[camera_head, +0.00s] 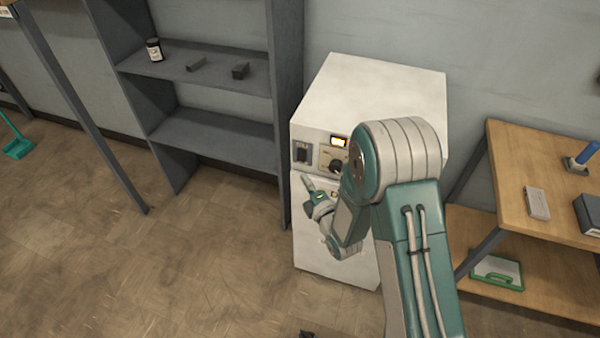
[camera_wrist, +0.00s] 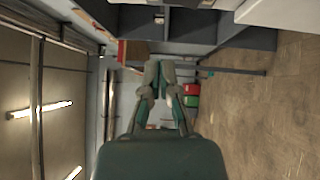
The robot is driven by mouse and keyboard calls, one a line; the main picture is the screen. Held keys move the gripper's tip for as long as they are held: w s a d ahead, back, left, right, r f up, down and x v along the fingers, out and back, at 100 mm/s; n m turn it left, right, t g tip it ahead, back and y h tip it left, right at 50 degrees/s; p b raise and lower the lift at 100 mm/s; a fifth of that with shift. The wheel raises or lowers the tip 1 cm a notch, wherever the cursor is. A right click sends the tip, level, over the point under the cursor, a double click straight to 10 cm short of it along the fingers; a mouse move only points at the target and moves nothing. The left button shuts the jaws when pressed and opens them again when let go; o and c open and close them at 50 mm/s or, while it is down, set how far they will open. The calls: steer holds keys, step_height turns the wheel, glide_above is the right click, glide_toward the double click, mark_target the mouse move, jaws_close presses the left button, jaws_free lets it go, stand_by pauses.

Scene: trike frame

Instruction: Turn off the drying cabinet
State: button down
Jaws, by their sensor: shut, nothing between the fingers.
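The drying cabinet (camera_head: 372,88) is a white box standing on the floor against the wall, with a control panel on its upper front. The panel has a dark switch (camera_head: 302,152) at left, a small lit yellow display (camera_head: 339,141) and a dark knob (camera_head: 336,166) at right. My arm hides the panel's right part and much of the front. My gripper (camera_head: 307,184) is in front of the cabinet, just below the switch in the picture; I cannot tell whether it touches the cabinet. In the wrist view my gripper (camera_wrist: 158,66) is shut, with its fingertips together and nothing between them.
A grey shelf unit (camera_head: 215,138) stands left of the cabinet, holding a dark jar (camera_head: 154,50) and two small dark blocks. A wooden workbench (camera_head: 515,175) stands at right, with several items on it. The floor (camera_head: 150,265) at front left is mostly clear.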

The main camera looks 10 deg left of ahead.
steer(key=v, duration=0.4)
steer(key=shift+s+d+r, duration=0.3)
steer(key=shift+r, duration=0.05)
steer(key=w+d+r+m+g+h, duration=0.1)
steer(key=d+r+m+g+h, duration=0.2)
steer(key=d+r+m+h, duration=0.9)
steer(key=s+d+r+m+g, duration=0.2)
steer(key=s+d+r+m, duration=0.1)
steer(key=s, duration=0.4)
steer(key=s+d+r+m+g, duration=0.2)
steer(key=s+d+r+m, duration=0.1)
steer(key=s+d+m, duration=0.2)
steer(key=s+d+r+m+g, duration=0.1)
steer(key=s+d+r+m, duration=0.3)
steer(key=s+m, duration=0.3)
steer(key=s+d, duration=0.1)
steer(key=s, duration=0.3)
steer(key=shift+g, duration=0.4)
